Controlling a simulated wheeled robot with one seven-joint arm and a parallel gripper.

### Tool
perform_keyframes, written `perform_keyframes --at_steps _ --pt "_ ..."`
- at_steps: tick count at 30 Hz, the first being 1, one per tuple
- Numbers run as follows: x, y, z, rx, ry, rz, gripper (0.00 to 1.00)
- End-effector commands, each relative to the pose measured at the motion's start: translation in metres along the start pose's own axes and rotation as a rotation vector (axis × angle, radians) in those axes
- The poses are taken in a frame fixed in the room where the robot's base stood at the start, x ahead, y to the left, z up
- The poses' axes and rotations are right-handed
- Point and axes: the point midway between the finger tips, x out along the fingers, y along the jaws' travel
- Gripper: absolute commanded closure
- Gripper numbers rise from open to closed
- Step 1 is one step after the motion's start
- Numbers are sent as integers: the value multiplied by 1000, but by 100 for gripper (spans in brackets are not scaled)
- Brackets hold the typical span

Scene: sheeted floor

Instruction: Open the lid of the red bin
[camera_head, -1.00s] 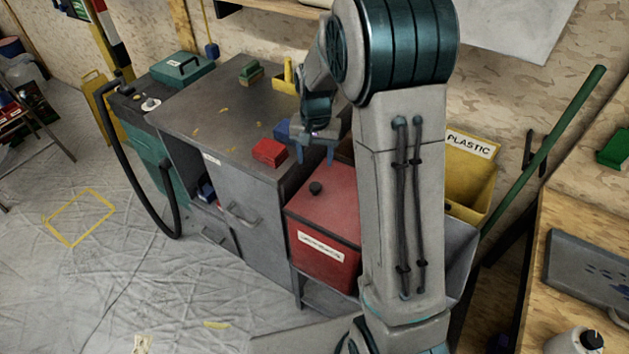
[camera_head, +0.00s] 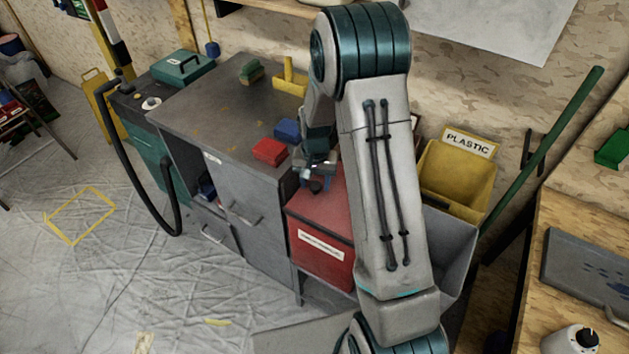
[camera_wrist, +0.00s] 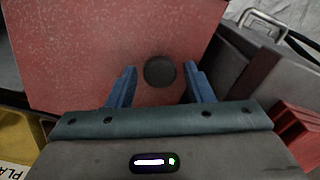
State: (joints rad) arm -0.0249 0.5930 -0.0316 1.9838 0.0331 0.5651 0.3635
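The red bin (camera_head: 322,250) stands beside the grey cabinet, with a white label on its front. Its flat red lid (camera_wrist: 110,40) looks closed and carries a round black knob (camera_wrist: 159,71). In the wrist view my gripper (camera_wrist: 160,80) is open, its two blue fingers on either side of the knob with a gap on each side. In the head view my gripper (camera_head: 320,180) is low over the lid, and my arm hides the bin's right part. I cannot tell whether the fingers touch the lid.
The grey cabinet (camera_head: 215,115) on the left bears a red box (camera_head: 269,151), a blue box (camera_head: 287,130) and a yellow holder (camera_head: 289,78). A yellow bin (camera_head: 455,182) marked PLASTIC stands to the right. A wooden bench (camera_head: 560,225) is at far right. Floor at left is mostly clear.

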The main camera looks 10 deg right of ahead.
Motion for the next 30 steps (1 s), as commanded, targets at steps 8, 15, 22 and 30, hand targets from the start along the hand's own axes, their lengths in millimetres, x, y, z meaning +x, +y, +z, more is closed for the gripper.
perform_keyframes --at_steps 8,15,22,30 --pt "0 -1 1 0 0 0 100" --pt "2 25 10 4 -2 1 100" --pt "2 78 32 9 -1 0 100" --pt "1 131 54 6 -1 0 100"
